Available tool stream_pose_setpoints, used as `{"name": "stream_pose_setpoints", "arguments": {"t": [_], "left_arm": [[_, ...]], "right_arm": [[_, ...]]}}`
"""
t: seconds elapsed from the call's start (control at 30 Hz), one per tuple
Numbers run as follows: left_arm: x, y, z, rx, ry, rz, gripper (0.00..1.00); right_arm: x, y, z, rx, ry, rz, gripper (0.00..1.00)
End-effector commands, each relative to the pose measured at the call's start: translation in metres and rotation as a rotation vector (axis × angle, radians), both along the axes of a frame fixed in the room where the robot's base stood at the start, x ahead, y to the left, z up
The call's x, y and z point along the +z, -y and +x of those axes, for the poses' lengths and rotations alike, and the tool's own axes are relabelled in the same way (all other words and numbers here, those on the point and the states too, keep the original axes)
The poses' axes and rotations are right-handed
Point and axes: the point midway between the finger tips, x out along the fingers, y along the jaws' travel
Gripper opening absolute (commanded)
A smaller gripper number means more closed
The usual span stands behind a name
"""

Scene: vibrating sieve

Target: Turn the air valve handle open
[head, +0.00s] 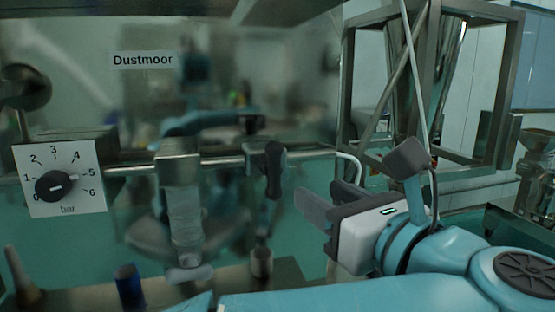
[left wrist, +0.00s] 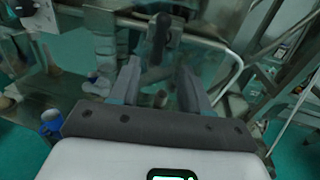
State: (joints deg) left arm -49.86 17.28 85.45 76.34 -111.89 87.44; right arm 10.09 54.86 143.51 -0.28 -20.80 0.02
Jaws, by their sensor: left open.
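The air valve handle (head: 274,170) is a black lever on the thin metal pipe. It points roughly up and down, across the line of the pipe. In the left wrist view the handle (left wrist: 158,38) stands beyond the fingers, near the middle between them. My left gripper (head: 318,220) is to the right of the handle and a little lower in the head view. Its two grey fingers (left wrist: 158,78) are apart, with nothing between them, and do not appear to touch the handle. My right gripper is not in view.
A pressure dial (head: 58,184) with a black knob is at the left, joined to the pipe (head: 222,161). A clear filter bowl (head: 186,222) hangs between dial and handle. A steel frame (head: 347,100) stands at the right. A blue cup-like object (head: 130,287) is low at left.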

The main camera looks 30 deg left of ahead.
Motion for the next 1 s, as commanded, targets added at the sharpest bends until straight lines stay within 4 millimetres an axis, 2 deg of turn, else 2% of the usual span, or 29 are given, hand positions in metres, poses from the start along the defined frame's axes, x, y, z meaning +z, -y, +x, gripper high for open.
{"name": "stream_pose_setpoints", "arguments": {"t": [0.17, 0.6, 0.8, 1.0], "left_arm": [[0.004, -0.027, 0.013, 0.007, -0.003, 0.003, 0.47], [0.003, -0.113, 0.062, 0.003, -0.005, 0.005, 0.47], [0.001, -0.133, 0.074, -0.001, -0.004, 0.007, 0.47], [-0.001, -0.137, 0.077, -0.003, -0.003, 0.006, 0.47]], "right_arm": [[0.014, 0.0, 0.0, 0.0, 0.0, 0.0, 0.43], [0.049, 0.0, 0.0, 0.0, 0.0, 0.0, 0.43], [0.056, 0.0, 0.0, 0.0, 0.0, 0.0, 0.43], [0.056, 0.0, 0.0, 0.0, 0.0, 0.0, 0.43]]}}
